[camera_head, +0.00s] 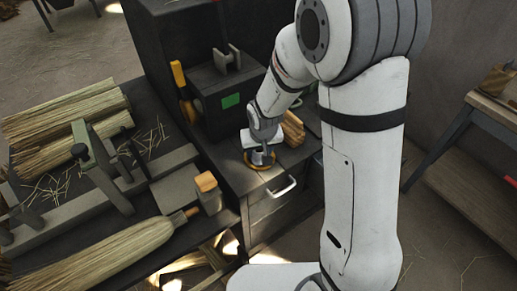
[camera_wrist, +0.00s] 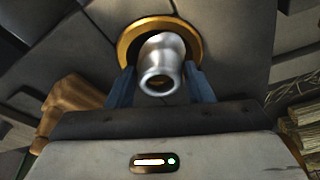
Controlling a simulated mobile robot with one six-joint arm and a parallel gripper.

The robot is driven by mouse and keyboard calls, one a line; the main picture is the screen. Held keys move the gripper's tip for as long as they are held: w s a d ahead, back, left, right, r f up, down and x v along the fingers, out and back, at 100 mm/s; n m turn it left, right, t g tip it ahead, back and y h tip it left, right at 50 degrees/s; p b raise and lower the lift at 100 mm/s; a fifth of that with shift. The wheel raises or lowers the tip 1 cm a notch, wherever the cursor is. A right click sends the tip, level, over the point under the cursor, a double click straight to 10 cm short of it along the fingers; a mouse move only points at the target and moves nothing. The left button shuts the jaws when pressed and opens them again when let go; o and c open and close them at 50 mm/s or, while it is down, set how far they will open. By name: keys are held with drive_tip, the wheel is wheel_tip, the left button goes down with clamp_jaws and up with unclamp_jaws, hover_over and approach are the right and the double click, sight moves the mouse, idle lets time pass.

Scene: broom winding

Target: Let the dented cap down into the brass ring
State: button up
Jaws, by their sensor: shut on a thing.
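The dented cap is a silvery, rounded piece with an open, rimmed end in the wrist view (camera_wrist: 161,62); its dent cannot be made out. My gripper (camera_wrist: 153,88) is shut on it, with a blue finger on each side. The brass ring (camera_wrist: 125,43) lies on the dark surface beyond the cap, and its upper arc and sides show around the cap. In the head view my gripper (camera_head: 262,155) points down at the brass ring (camera_head: 251,164) on the cabinet top. Whether the cap is just above the ring or inside it cannot be told.
A wooden piece (camera_head: 293,128) stands close behind my gripper. A cabinet handle (camera_head: 284,187) sticks out in front. Brooms (camera_head: 105,252) and a clamp (camera_head: 92,150) fill the bench at left.

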idle(0.4)
drive_tip(key=o, duration=1)
wheel_tip(320, 180, up, 8)
drive_tip(key=p, duration=0.5)
drive_tip(key=shift+s, duration=0.1)
idle(1.1)
drive_tip(key=s+d+r+m, duration=0.1)
drive_tip(key=s+d+r, duration=0.6)
drive_tip(key=s+r, duration=0.1)
drive_tip(key=s+d+r+m, duration=0.1)
drive_tip(key=s+d+r, duration=0.6)
drive_tip(key=s, duration=0.4)
drive_tip(key=shift+r+h, duration=0.3)
drive_tip(key=shift+r, duration=0.05)
